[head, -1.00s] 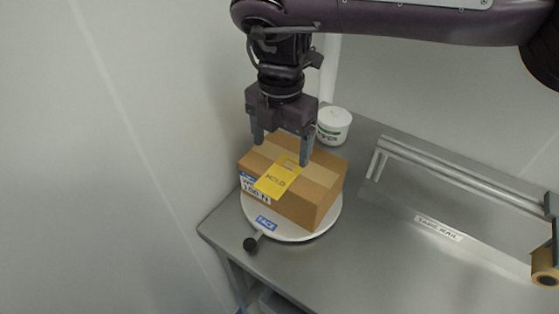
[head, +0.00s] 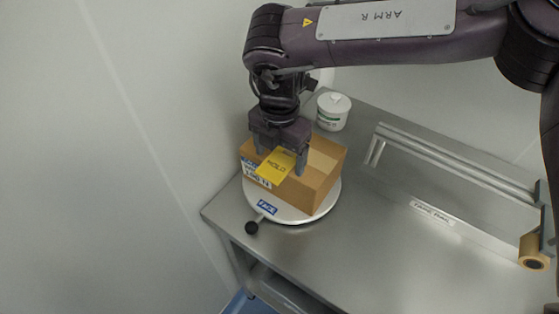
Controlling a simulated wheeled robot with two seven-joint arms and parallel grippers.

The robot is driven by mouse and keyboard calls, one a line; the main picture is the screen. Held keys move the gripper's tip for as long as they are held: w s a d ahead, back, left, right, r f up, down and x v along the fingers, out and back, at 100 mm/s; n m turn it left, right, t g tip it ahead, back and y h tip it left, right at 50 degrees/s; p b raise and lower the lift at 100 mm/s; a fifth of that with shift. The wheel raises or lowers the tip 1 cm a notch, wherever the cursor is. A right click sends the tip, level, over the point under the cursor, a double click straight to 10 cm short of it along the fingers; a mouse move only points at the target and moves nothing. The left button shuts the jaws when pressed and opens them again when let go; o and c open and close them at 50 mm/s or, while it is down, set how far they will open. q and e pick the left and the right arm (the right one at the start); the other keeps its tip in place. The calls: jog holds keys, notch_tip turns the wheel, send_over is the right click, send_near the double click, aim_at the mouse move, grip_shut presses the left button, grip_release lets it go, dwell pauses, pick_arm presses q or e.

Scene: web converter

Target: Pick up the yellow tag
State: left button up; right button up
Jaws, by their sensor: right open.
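The yellow tag (head: 275,166), marked HOLD, lies on the top front edge of a brown cardboard box (head: 318,190). The box sits on a round white turntable (head: 299,217) with a blue FACE label and a black knob. My right gripper (head: 280,165) comes down from above, its jaws open, with one finger on each side of the tag. The tag's back end is hidden behind the gripper body. I cannot tell whether the fingers touch the box top. My left gripper is not in view.
A white tub (head: 333,111) stands behind the box near the wall. A metal rail frame (head: 440,165) with a label strip is to the right. A tape roll (head: 534,252) hangs at the far right. The steel table (head: 370,250) is clear in front.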

jog(key=c, duration=1.1)
jog(key=shift+o, duration=0.2)
